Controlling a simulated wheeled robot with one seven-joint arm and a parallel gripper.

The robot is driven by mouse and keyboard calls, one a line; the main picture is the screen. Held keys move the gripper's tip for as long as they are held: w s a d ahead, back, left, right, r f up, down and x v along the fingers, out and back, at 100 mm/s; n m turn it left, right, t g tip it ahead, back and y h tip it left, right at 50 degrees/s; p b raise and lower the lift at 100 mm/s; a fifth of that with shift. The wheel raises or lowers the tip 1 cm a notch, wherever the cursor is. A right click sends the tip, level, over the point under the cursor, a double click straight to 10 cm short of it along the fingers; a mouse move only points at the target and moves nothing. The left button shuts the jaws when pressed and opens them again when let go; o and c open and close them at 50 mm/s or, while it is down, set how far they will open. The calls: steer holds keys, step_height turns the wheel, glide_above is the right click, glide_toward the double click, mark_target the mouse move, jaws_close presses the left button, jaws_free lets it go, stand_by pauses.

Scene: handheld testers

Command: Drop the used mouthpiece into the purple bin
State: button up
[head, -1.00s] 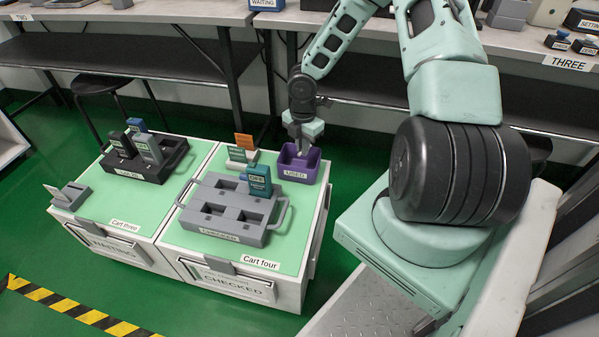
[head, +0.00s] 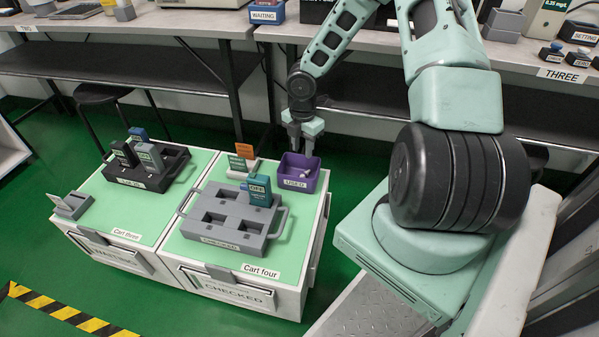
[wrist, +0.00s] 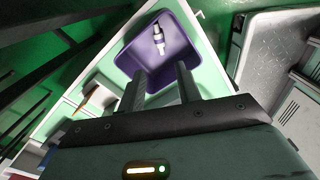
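The purple bin (head: 318,180), labelled USED, stands at the back right corner of the cart four top (head: 205,250). It also shows in the wrist view (wrist: 190,62). A small white and grey mouthpiece (wrist: 158,40) lies inside the bin on its floor, beyond my fingertips. In the head view a pale bit of it shows inside the bin. My gripper (head: 301,143) is above the bin, clear of its rim. In the wrist view my gripper (wrist: 161,72) has its two fingers apart with nothing between them.
A grey tray (head: 225,222) on cart four holds a teal tester (head: 259,190). Behind it stands a small white holder (head: 238,172) with orange and green pieces. Cart three (head: 125,225), at left, carries a black tray (head: 155,180) with several testers. A long bench (head: 190,25) runs behind.

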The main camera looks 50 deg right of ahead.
step_height(320, 180, up, 13)
steer(key=p, duration=0.5)
steer(key=shift+r, duration=0.2)
